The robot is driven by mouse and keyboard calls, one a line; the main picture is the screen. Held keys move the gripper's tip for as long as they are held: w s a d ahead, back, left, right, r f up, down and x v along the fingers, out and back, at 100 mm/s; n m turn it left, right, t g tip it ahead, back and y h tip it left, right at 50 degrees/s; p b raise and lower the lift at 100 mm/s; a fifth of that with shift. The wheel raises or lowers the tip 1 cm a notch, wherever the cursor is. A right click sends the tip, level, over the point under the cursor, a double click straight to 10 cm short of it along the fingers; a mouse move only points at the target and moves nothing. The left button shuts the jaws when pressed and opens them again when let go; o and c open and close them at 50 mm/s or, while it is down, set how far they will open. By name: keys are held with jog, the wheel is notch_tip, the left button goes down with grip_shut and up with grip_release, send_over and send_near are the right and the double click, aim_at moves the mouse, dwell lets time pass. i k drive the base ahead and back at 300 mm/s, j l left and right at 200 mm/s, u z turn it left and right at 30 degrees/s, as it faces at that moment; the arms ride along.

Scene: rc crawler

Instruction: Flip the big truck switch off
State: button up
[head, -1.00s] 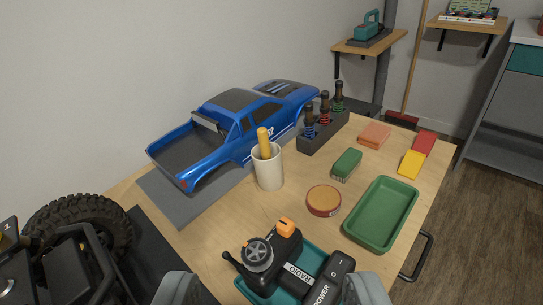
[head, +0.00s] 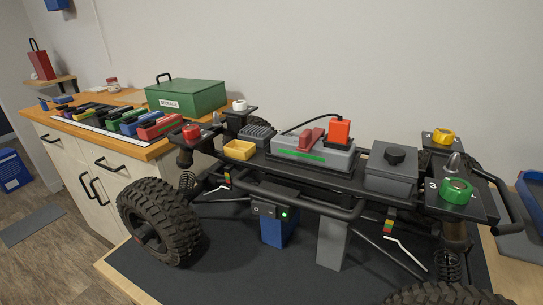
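The big truck (head: 350,183) is a bare black crawler chassis with knobby tyres, standing on a dark mat. Its switch (head: 268,211) is a small black rocker block on the side rail facing me, marked O at left. A green light (head: 285,215) glows at the right end of the switch. Which side of the rocker is pressed is too small to tell. Nothing covers the switch. My gripper is not in view.
The dark mat (head: 215,275) is bare in front of the truck. A front tyre (head: 160,220) and a green-capped post (head: 456,190) stick out at either side. Blue and grey supports stand under the chassis. A counter with a green storage box (head: 187,95) stands behind left.

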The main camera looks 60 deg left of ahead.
aim_at(259, 208)
jog(key=k+l+u, duration=0.1)
jog(key=u, duration=0.25)
jog(key=k+u, duration=0.5)
jog(key=u, duration=0.25)
